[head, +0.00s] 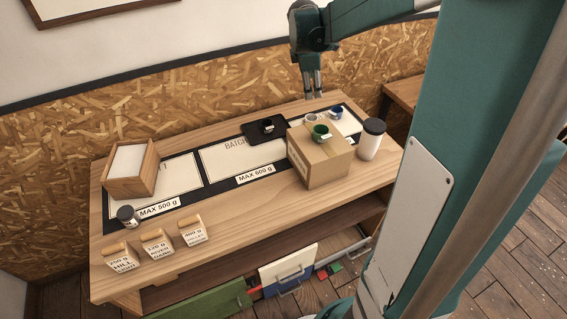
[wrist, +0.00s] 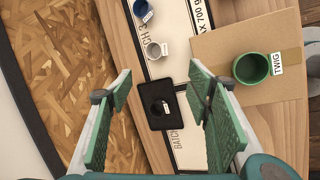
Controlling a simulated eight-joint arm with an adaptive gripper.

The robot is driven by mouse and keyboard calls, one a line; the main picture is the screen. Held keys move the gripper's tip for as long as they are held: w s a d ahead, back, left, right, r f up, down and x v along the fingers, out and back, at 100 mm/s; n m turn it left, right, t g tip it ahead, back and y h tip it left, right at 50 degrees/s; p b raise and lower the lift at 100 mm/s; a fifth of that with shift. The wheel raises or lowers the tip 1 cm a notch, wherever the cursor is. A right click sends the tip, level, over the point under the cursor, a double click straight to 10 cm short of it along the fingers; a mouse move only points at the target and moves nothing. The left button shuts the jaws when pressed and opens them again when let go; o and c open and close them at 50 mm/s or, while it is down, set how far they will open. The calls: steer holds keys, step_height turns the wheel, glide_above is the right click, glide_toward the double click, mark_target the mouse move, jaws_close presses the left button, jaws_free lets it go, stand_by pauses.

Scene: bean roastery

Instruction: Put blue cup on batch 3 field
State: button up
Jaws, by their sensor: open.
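The blue cup (head: 337,112) stands at the back right of the table, at the back edge of the white batch 3 field (head: 349,124). In the wrist view the blue cup (wrist: 141,9) is at the top edge, partly cut off, beside the field's lettering (wrist: 147,32); I cannot tell whether its base is wholly on the white. A small grey cup (wrist: 153,49) stands on the same field. The cardboard box hides part of this field in the head view. My gripper (head: 313,88) is open and empty, above the table's back; its fingers (wrist: 162,85) spread wide in the wrist view.
A cardboard box (head: 325,165) carries a green cup (head: 320,132) labelled TWIG. A black scale (head: 255,134) holds a dark cup (head: 268,126). A white lidded tumbler (head: 370,142) stands right of the box. A wooden tray (head: 131,183), a jar (head: 127,215) and several label stands are at left.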

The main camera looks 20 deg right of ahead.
steer(key=s+a+r+m+t+y, duration=0.1)
steer(key=s+a+r+m, duration=0.2)
steer(key=s+a, duration=0.5)
steer(key=s+a+r+m+t, duration=0.1)
steer(key=s+a+r+m, duration=0.3)
steer(key=s+a, duration=0.4)
steer(key=s+a+f+m+t+y, duration=0.1)
steer(key=s+a+f+m, duration=0.1)
steer(key=s+a, duration=0.3)
steer(key=s+a+f+m+t+y, duration=0.1)
steer(key=s+a+m, duration=0.3)
steer(key=s, duration=0.7)
steer(key=shift+s+a+f+m, duration=0.4)
steer(key=shift+a+f, duration=0.3)
steer(key=shift+f, duration=0.1)
